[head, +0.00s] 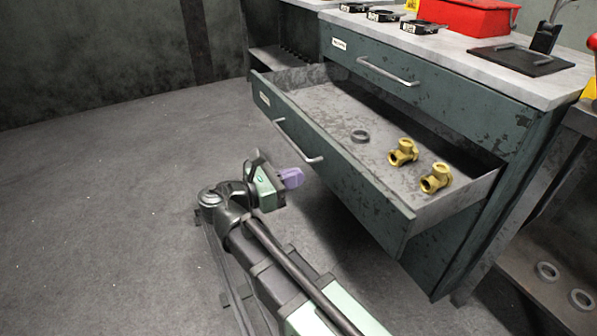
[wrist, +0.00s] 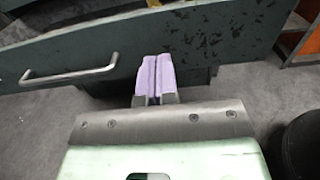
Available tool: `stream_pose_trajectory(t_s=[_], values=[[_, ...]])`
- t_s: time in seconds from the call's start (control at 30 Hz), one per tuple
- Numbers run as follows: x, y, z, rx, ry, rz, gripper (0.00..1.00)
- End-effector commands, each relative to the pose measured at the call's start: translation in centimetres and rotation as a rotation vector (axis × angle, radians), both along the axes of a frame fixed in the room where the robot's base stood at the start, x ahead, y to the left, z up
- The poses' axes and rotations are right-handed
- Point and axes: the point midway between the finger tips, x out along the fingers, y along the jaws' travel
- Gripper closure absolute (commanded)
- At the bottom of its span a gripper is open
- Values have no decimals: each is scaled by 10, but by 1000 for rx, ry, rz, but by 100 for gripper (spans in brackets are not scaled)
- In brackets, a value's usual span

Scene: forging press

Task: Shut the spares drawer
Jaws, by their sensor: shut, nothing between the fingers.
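The spares drawer (head: 345,165) is a dark green, scuffed drawer, the lower of two in the cabinet, and it stands pulled far out. Its front with a metal bar handle (head: 298,142) faces my arm. In the wrist view the drawer front (wrist: 200,45) spans the picture, with the handle (wrist: 70,74) at the left. My gripper (head: 293,178) has purple fingers, shut and empty. It is in front of the drawer near the handle in the head view. In the wrist view the fingertips (wrist: 155,58) overlap the lower part of the front; I cannot tell whether they touch it.
Inside the drawer lie two brass fittings (head: 403,152) and a grey ring (head: 360,135). The upper drawer (head: 420,95) is shut. The worktop (head: 470,50) carries a red box (head: 465,16) and a black tray (head: 521,60). The floor (head: 110,200) at left is clear.

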Motion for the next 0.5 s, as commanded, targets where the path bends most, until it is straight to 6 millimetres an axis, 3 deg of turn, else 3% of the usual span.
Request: stream_pose_trajectory(t_s=[0.3, 0.5], values=[[34, -62, 0, 1, 0, -3, 100], [51, -90, 0, 1, 0, -2, 100]])
